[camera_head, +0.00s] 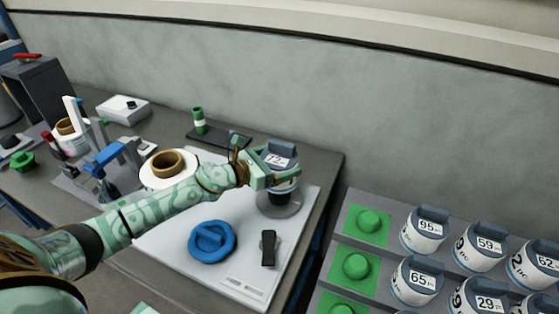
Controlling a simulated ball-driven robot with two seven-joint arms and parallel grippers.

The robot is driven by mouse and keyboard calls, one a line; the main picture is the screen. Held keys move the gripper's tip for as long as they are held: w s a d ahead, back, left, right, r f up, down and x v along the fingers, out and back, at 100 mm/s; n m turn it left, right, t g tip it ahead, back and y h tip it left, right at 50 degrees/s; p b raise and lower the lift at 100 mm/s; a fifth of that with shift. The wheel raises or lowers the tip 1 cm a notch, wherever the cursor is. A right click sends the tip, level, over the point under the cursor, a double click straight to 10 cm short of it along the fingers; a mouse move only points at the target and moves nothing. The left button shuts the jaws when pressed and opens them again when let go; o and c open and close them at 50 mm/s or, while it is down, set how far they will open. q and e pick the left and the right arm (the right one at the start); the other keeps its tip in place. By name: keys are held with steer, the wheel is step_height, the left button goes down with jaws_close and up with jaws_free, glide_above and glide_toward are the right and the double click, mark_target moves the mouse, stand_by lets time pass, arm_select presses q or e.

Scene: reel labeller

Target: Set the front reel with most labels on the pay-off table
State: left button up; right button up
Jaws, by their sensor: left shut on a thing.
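My left gripper (275,178) is shut on a reel (280,155) with a dark grey-blue top and a number tag that looks like 79. The reel is upright over a round grey disc (280,207) on a white board (205,265); I cannot tell whether it touches the disc. A rack (345,243) at the right holds several similar reels, including a 95 reel (425,230), a 65 reel (417,280), a 59 reel (481,247) and a 29 reel (480,302). Which disc is the pay-off table is not certain. My right gripper is out of view.
Green knobs (369,221) on green pads line the rack's left side. A blue knobbed disc (212,241) and a black clip (268,248) lie on the board. A white roll with brown core (168,169) and a blue-handled device (105,158) stand left. A wall runs behind.

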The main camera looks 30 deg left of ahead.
arm_select(q)
steer(key=shift+s+f+b, duration=0.1)
steer(key=shift+f+b, duration=0.25)
steer(key=shift+f, duration=0.1)
step_height(320, 180, down, 4)
steer(key=b, duration=0.3)
steer(key=shift+f+b, duration=0.5)
steer(key=shift+b, duration=0.1)
steer(key=shift+r, duration=0.1)
stand_by(0.4)
steer(key=shift+f+b, duration=0.7)
steer(key=shift+b, duration=0.05)
